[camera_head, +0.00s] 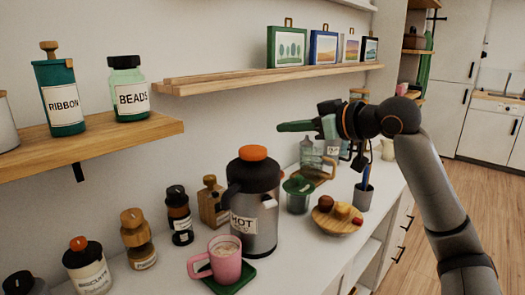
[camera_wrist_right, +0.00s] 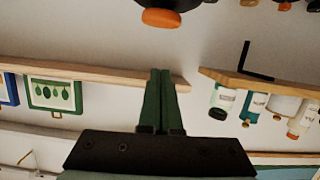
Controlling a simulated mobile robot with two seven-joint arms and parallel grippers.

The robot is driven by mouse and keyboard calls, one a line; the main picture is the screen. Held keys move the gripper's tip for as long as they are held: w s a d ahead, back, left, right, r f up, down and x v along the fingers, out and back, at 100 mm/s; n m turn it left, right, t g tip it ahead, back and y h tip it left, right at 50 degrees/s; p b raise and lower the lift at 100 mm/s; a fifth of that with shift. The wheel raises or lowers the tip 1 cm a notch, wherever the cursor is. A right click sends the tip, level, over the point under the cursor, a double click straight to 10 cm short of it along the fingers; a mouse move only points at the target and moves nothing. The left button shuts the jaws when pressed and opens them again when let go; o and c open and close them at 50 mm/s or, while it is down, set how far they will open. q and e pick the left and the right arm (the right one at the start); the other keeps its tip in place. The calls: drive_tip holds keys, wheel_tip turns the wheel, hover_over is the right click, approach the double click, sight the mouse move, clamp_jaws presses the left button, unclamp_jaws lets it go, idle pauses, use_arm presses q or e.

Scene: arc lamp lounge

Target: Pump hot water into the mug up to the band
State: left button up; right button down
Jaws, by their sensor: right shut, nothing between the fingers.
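The pump flask (camera_head: 254,200) labelled HOT stands on the counter, grey with a black top and an orange button (camera_head: 253,153). The orange button also shows in the right wrist view (camera_wrist_right: 161,18), upside down. The pink mug (camera_head: 222,260) stands on a green coaster (camera_head: 232,282) in front of the flask, under its spout. Light brownish content shows inside the mug. I cannot make out a band. My right gripper (camera_head: 282,127) is shut and empty, above and right of the button, apart from it. It also shows in the right wrist view (camera_wrist_right: 160,75). My left gripper is not in view.
Jars and wooden mills (camera_head: 138,238) stand left of the flask. A green-lidded jar (camera_head: 298,195) and a wooden plate (camera_head: 336,219) stand right of it. Wall shelves (camera_head: 270,79) hold small pictures and jars. The counter's front edge (camera_head: 345,262) lies right of the mug.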

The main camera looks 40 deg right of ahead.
use_arm(q)
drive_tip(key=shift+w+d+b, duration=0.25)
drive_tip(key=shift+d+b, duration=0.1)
drive_tip(key=shift+b, duration=0.1)
use_arm(e)
drive_tip(key=shift+r, duration=0.45)
drive_tip(key=shift+w, duration=0.15)
